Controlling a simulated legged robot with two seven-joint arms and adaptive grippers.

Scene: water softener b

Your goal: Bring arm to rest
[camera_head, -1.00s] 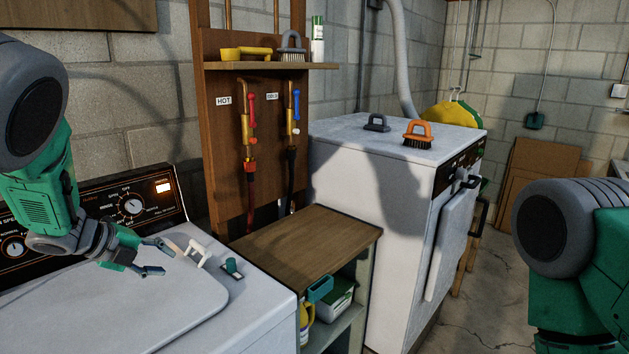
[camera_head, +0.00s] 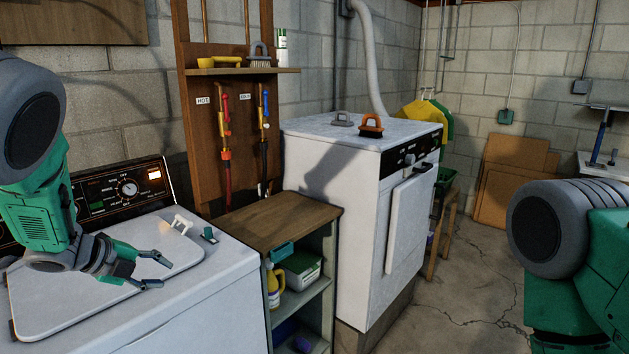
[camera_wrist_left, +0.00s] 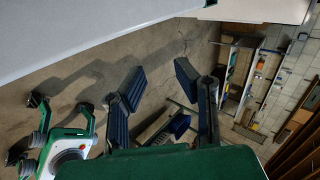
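My left arm comes in from the left in the head view, bent down over the washer (camera_head: 175,310). My left gripper (camera_head: 160,271) is open and empty above the washer's light lid. It is nearer to me than a small white handle-like piece (camera_head: 181,225) on the washer top, and apart from it. In the left wrist view, the gripper's fingers (camera_wrist_left: 158,82) stand wide apart with nothing between them. Of my right arm (camera_head: 570,250), only upper links show at the right edge. My right gripper is out of view.
A wooden-topped shelf unit (camera_head: 270,222) stands between the washer and a white dryer (camera_head: 345,165). An orange brush (camera_head: 371,126) and a grey brush (camera_head: 342,119) sit on the dryer. A wooden pipe board is behind. Concrete floor (camera_head: 455,290) is open at right.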

